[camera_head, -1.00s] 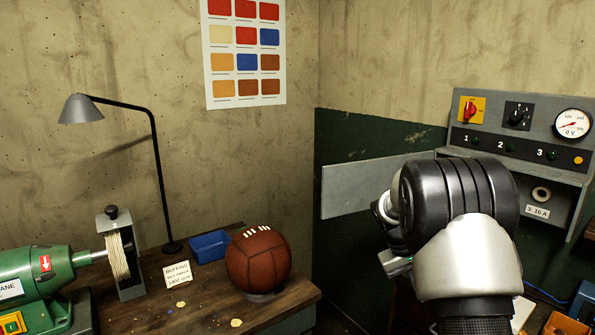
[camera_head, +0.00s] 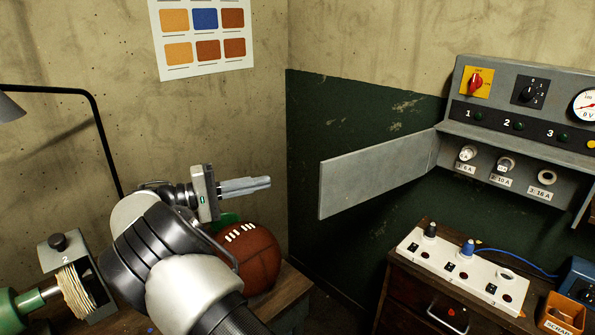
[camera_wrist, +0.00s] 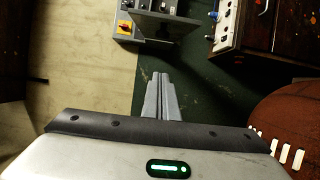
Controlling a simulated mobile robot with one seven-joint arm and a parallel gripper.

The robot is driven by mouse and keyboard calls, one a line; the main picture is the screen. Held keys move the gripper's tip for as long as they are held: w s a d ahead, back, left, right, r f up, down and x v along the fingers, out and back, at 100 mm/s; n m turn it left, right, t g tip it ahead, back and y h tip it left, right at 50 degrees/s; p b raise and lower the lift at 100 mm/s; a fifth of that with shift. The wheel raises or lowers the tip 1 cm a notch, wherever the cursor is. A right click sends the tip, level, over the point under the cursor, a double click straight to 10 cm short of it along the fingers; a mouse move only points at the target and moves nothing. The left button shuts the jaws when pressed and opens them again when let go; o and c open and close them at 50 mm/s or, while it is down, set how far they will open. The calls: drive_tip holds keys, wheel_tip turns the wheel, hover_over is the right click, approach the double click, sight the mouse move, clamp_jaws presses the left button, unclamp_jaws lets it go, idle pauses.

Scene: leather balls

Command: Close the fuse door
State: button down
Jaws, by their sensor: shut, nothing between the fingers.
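The fuse door (camera_head: 375,175) is a flat grey panel standing open. It is hinged at the left side of the grey fuse box (camera_head: 548,92) and sticks out to the left. The recess beneath the box's switches is uncovered and shows three labelled fuse holders (camera_head: 505,163). My gripper (camera_head: 268,183) is shut and empty, left of the door's free edge and apart from it in the picture, pointing right. Its closed fingers show in the wrist view (camera_wrist: 160,78), with the box's yellow and red switch (camera_wrist: 125,28) beyond them.
A brown leather ball (camera_head: 250,258) sits on the bench just below my gripper. A white socket strip (camera_head: 460,270) with plugs stands on the cabinet below the fuse box. A lamp (camera_head: 95,130) is at the left. The dark green wall behind the door is clear.

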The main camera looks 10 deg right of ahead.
drive_tip(key=s+d+p, duration=0.1)
drive_tip(key=d+p, duration=0.1)
drive_tip(key=d, duration=0.9)
drive_tip(key=shift+s+d, duration=0.2)
drive_tip(key=shift+s, duration=0.05)
drive_tip(key=shift+r, duration=0.1)
